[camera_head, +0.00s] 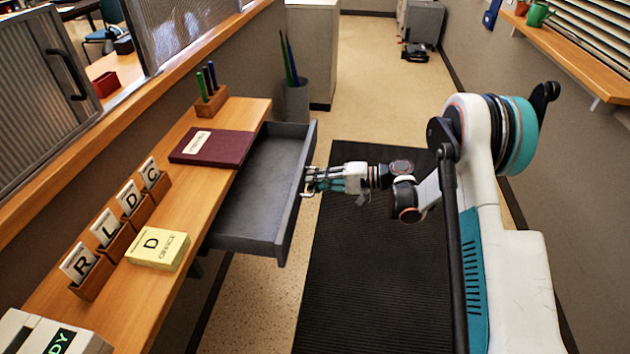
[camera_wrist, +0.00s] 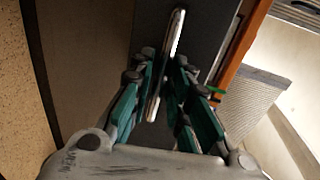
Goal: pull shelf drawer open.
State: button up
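The grey shelf drawer (camera_head: 262,190) stands pulled well out from under the wooden shelf (camera_head: 205,185); its empty inside shows in the head view. Its front panel (camera_head: 297,195) faces right, towards my arm. My gripper (camera_head: 312,181) is at the middle of that front. In the wrist view, the shiny bar handle (camera_wrist: 174,38) runs between the teal fingers of my gripper (camera_wrist: 164,62), which are closed in on it from both sides. The exact finger contact is small and hard to make out.
On the shelf are a maroon book (camera_head: 212,147), a yellow block (camera_head: 158,249), a pen holder (camera_head: 211,103) and several lettered card holders (camera_head: 92,277). A grey bin (camera_head: 295,100) stands beyond the drawer. A dark mat (camera_head: 365,270) covers the clear floor right of the drawer.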

jog(key=v, duration=1.1)
jog(key=shift+d, duration=0.25)
jog(key=shift+s, duration=0.1)
jog(key=s+d+r+m+t+h, duration=0.1)
jog(key=s+r+h, duration=0.35)
jog(key=r, duration=0.35)
jog(key=s+d+r+t+h, duration=0.1)
jog(key=s+r+t+h, duration=0.15)
jog(key=s+r, duration=0.45)
jog(key=s+d+r+n+t+h, duration=0.1)
jog(key=s+d+h, duration=0.3)
jog(key=s, duration=0.7)
jog(key=s+d+r+n+t+h, duration=0.1)
jog(key=s+d+r+h, duration=0.1)
jog(key=s+d+h, duration=0.2)
jog(key=s+d, duration=0.3)
jog(key=s, duration=0.3)
jog(key=shift+s+d+r+t+h, duration=0.2)
jog(key=shift+s+d+t+h, duration=0.1)
jog(key=shift+s+d+t, duration=0.1)
